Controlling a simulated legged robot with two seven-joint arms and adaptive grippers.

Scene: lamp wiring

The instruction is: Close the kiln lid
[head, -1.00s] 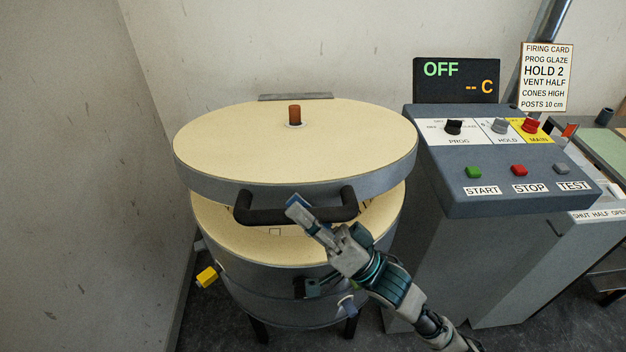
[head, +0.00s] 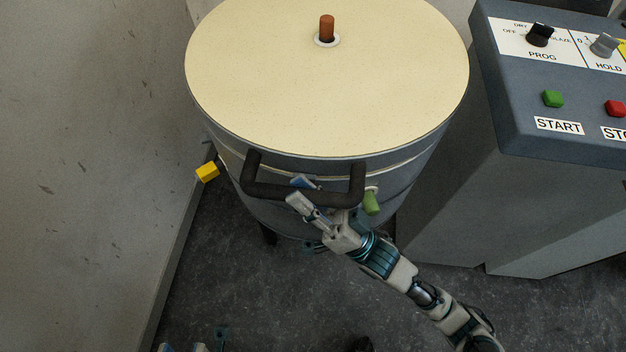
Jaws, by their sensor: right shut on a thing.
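The kiln lid (head: 300,90) is a round cream disc with a grey rim, lying level over the grey kiln body (head: 400,181). Only a thin seam shows between rim and body at the front. The black bar handle (head: 256,180) sticks out from the lid's front. My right gripper (head: 301,192) is shut on the handle's crossbar, with one finger in front and a blue fingertip behind it. Blue and white tips at the bottom edge look like my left gripper (head: 184,348); most of it is cut off.
A brown plug (head: 327,28) stands in the lid. A yellow block (head: 207,172) and a green peg (head: 371,204) stick out of the kiln's sides. The control panel (head: 520,95) stands right, a wall left. Dark floor in front is clear.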

